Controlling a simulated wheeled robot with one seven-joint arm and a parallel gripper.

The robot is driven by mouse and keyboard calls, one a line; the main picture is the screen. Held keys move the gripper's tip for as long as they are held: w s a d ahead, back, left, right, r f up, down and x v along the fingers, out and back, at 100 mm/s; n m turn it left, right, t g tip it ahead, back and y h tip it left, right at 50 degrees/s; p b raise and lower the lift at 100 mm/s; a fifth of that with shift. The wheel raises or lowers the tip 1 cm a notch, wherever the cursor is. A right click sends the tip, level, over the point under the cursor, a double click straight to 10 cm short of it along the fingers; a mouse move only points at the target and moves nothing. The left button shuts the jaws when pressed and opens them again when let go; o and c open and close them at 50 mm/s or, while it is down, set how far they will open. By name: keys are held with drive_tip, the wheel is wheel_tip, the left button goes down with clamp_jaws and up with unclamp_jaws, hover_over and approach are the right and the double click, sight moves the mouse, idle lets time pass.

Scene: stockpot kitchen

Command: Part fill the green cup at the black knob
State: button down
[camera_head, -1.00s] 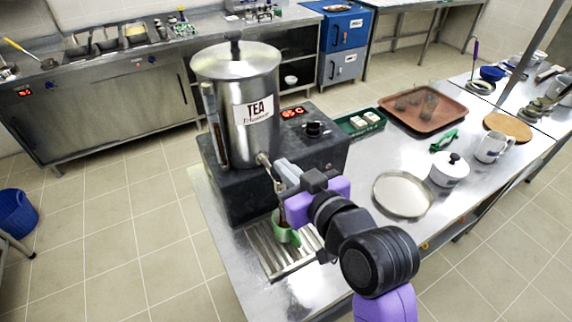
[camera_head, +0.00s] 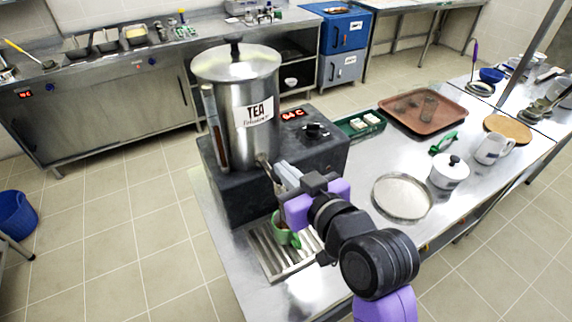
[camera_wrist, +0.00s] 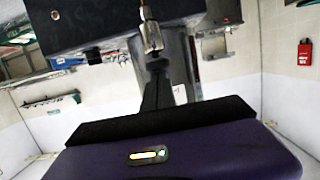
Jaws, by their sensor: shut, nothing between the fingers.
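The green cup (camera_head: 286,236) stands upright on the drip grate (camera_head: 262,254), below the tap of the steel tea urn (camera_head: 236,100). Brown shows inside the cup; its level is not clear. My gripper (camera_head: 284,174) is shut and empty, at the tap, above the cup. In the wrist view, the metal tap (camera_wrist: 150,34) points down to a small black knob (camera_wrist: 158,64) just beyond my fingers. I cannot tell if they touch. My gripper hides the knob in the head view.
The urn sits on a black base with a red display and a dark dial (camera_head: 315,130). To the right are a round metal tray (camera_head: 402,197), a white lidded pot (camera_head: 449,173), a white mug (camera_head: 492,149) and a brown tray (camera_head: 422,108).

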drive_tip(key=shift+d+f, duration=0.1)
drive_tip(key=shift+f, duration=0.35)
idle(0.5)
drive_tip(key=s+d+r+p, duration=0.1)
drive_tip(key=s+d+r, duration=0.4)
drive_tip(key=s+r, duration=0.2)
drive_tip(key=shift+s+d+r, duration=0.15)
drive_tip(key=shift+s, duration=0.4)
